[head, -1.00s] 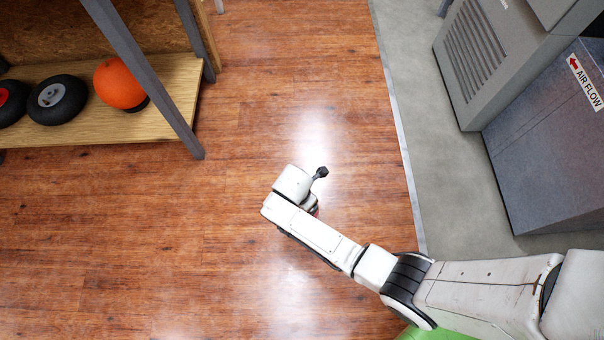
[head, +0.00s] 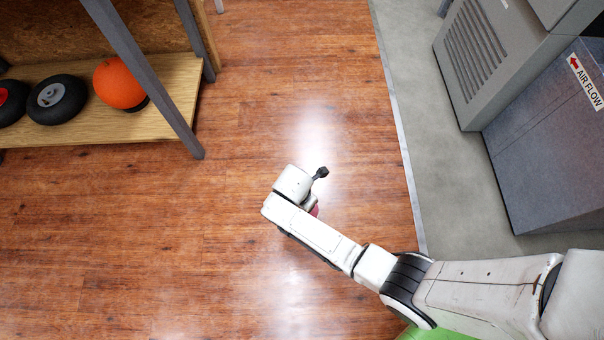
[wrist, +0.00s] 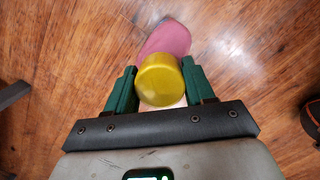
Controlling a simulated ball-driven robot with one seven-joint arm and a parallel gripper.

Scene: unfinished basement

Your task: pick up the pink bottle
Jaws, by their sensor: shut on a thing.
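The pink bottle (wrist: 167,38) shows in the wrist view with its yellow cap (wrist: 160,80) toward the camera. My gripper (wrist: 161,82) has its two green fingers on either side of the yellow cap, shut on it. The pink body extends beyond the fingertips over the wooden floor. In the head view only a small pink part of the bottle (head: 315,211) shows beside my wrist; my arm hides the rest. I cannot tell whether the bottle touches the floor.
A wooden shelf (head: 150,118) at the upper left holds an orange ball (head: 119,84) and black wheels (head: 57,100). Grey air-handling units (head: 555,140) stand at the right on a concrete strip. The wooden floor (head: 120,240) around my arm is clear.

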